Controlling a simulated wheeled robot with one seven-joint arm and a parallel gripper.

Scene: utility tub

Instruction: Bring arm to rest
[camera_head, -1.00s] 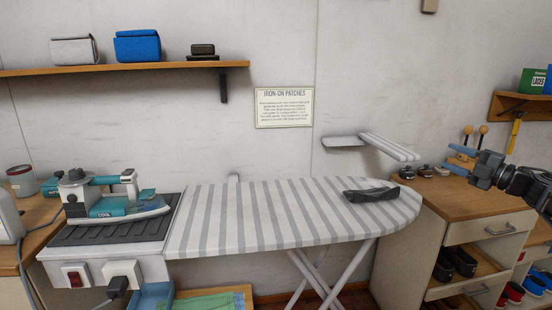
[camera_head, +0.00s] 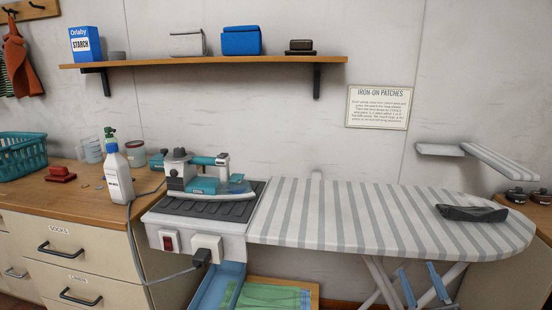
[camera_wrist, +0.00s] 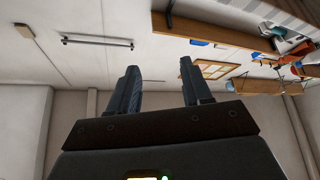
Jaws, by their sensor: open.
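My gripper (camera_wrist: 159,66) is open in the wrist view, with nothing between its two dark fingers. In the head view the blue fingertips of my gripper (camera_head: 417,269) show at the bottom edge, pointing up in front of the ironing board's legs. The rest of the arm is out of that view. The striped ironing board (camera_head: 345,215) stands behind and above the fingertips. A dark folded cloth item (camera_head: 472,213) lies on its right part. The teal and white iron (camera_head: 205,180) sits on the dark rest at the board's left end.
A wooden counter (camera_head: 85,205) at left holds a spray bottle (camera_head: 117,172), a teal basket (camera_head: 22,155) and a red item. A wall shelf (camera_head: 205,62) holds boxes. A grey cord runs from the plug (camera_head: 201,257). Another wooden cabinet (camera_head: 505,262) stands at right.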

